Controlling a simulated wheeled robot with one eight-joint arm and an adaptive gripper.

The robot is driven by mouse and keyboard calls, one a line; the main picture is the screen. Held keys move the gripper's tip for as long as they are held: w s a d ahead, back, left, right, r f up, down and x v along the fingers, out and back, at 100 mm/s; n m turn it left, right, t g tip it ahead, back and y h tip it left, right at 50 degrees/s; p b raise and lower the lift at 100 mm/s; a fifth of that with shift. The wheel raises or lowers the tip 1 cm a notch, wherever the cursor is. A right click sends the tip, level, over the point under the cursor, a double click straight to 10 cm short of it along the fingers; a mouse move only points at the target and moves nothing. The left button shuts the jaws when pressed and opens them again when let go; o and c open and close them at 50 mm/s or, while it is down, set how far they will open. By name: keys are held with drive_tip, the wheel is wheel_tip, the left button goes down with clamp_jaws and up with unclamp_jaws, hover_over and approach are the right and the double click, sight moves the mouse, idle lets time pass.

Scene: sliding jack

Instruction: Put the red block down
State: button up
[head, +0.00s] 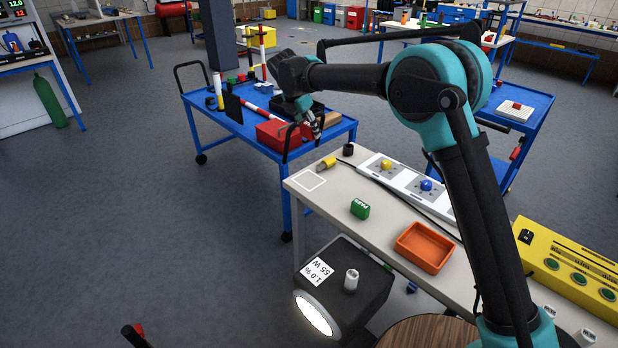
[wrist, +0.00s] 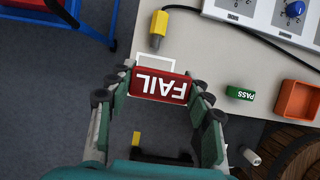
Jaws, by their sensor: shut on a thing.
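The red block (wrist: 160,86), marked FAIL, is between the two fingers of my gripper (wrist: 158,88) in the wrist view. My gripper is shut on it, with a finger at each end. The block covers part of a white square outline (wrist: 170,60) at the table's edge. In the head view my gripper (head: 309,127) is above and beyond the far left end of the grey table, and the white outline (head: 309,180) is in full view, empty. The block is hard to make out there. I cannot tell its exact height above the table.
A yellow connector (head: 327,163) with a cable lies beside the outline. A green PASS block (head: 360,208) and an orange tray (head: 422,260) stand along the table. White socket panels (head: 404,176) line the back edge. A blue cart (head: 232,123) with a red box stands beyond.

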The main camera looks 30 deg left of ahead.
wheel_tip(320, 180, down, 19)
drive_tip(key=shift+r, duration=0.1)
idle(0.4)
drive_tip(key=o, duration=1.1)
drive_tip(key=v, duration=1.2)
